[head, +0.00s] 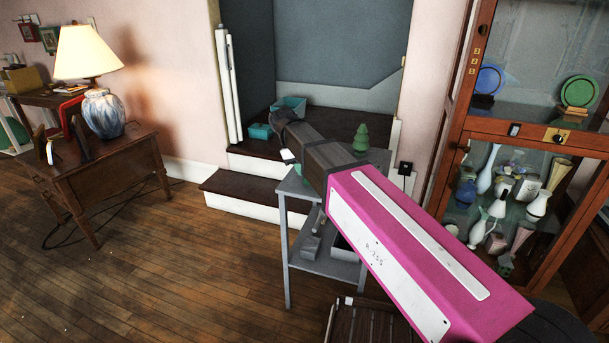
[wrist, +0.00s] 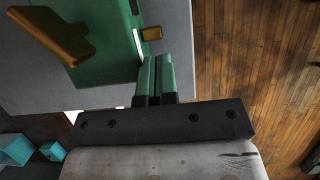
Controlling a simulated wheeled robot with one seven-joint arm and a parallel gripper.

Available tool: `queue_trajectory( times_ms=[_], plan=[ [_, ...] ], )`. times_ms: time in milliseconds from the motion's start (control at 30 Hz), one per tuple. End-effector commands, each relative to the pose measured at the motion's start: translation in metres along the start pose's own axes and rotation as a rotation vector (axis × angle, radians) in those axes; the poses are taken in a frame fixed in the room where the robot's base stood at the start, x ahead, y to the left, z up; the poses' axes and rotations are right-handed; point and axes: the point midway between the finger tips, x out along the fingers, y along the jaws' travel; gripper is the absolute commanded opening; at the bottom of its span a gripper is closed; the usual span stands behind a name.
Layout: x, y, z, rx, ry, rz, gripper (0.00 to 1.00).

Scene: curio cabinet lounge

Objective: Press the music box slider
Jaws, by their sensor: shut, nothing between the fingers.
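The music box is a green box (wrist: 108,50) on a grey tabletop in the wrist view. A light slot runs on its right side, and a small wooden knob (wrist: 152,33), which looks like the slider, sticks out there. A larger wooden piece (wrist: 50,32) shows over its left part. My gripper (wrist: 156,60) has two green fingers shut together, empty, beside the box's right edge and just below the knob in the picture. I cannot tell whether they touch either. In the head view my arm hides the gripper and most of the box; a green patch (head: 297,171) shows beside it.
The grey cart (head: 289,250) stands below my arm, with a green tree figure (head: 361,138) at its back. A glass cabinet (head: 470,130) of vases and plates is close on the right. Teal boxes (head: 260,131) sit on the dark step behind. Open wooden floor lies left.

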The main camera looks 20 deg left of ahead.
Motion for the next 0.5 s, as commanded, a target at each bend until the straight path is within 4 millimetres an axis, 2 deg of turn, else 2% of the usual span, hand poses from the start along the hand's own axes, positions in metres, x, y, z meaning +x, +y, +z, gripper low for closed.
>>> queue_trajectory(
  times_ms=[33, 200, 400, 500],
  plan=[
    [-0.011, 0.001, -0.001, 0.000, 0.001, 0.002, 0.00],
    [-0.043, 0.001, -0.001, 0.000, 0.001, 0.002, 0.00],
    [-0.071, 0.001, -0.001, 0.000, 0.000, 0.002, 0.00],
    [-0.078, 0.001, 0.000, 0.000, 0.000, 0.001, 0.00]
  ],
)
